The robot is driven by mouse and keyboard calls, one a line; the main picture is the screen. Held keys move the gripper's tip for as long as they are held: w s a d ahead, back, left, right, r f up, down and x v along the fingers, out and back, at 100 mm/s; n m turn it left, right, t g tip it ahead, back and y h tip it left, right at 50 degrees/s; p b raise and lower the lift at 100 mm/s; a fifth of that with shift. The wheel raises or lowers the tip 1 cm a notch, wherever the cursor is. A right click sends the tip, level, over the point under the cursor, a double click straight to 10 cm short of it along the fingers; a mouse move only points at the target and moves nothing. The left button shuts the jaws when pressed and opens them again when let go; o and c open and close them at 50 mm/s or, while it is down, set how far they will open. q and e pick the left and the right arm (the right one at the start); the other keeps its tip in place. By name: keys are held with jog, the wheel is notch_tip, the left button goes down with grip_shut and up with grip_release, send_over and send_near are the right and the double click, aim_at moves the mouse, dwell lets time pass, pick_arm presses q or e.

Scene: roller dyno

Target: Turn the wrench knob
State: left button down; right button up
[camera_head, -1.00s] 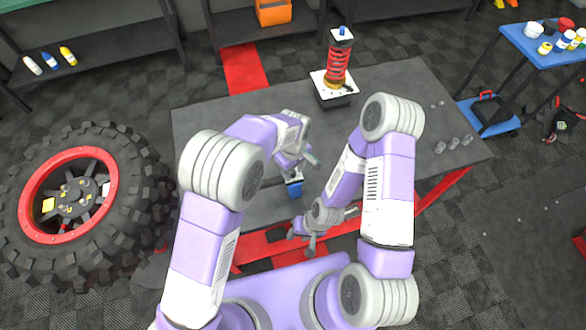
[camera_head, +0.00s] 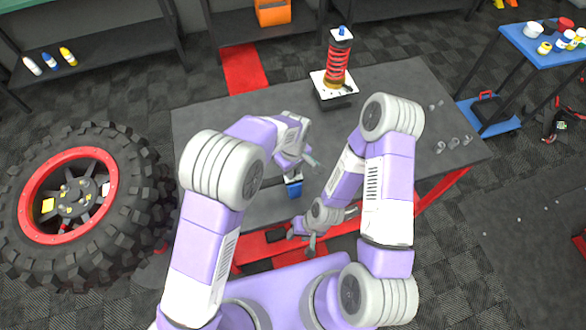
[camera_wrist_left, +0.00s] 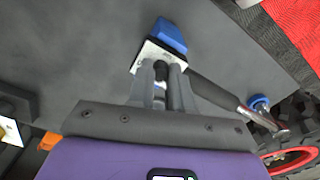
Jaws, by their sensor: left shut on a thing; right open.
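The left wrist view shows a dark knob (camera_wrist_left: 160,73) at a white plate (camera_wrist_left: 152,54) with small dark markings, beside a blue block (camera_wrist_left: 172,34). My left gripper (camera_wrist_left: 162,76) is shut on this dark knob. A wrench with a dark handle (camera_wrist_left: 212,92) and a metal end runs out to the right of the fingers. In the head view the blue block (camera_head: 294,190) shows at the table's front side, just below my left gripper (camera_head: 303,166). My left wrist hides most of the knob there. My right gripper (camera_head: 311,246) is open and empty near the table's front edge.
A red spring on a stand (camera_head: 338,68) is at the back of the dark table (camera_head: 225,118). Small metal pieces (camera_head: 454,142) lie at its right. A large tyre (camera_head: 120,175) stands at the left. A blue cart (camera_head: 530,50) is at the right. The table's left side is clear.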

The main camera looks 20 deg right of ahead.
pick_arm(q)
jog(key=shift+m, duration=0.3)
jog(key=m, duration=0.3)
jog(key=shift+m, duration=0.3)
jog(key=shift+m+b, duration=0.35)
jog(key=shift+m, duration=1.75)
jog(key=c, duration=1)
grip_release()
jog(key=shift+r, duration=0.1)
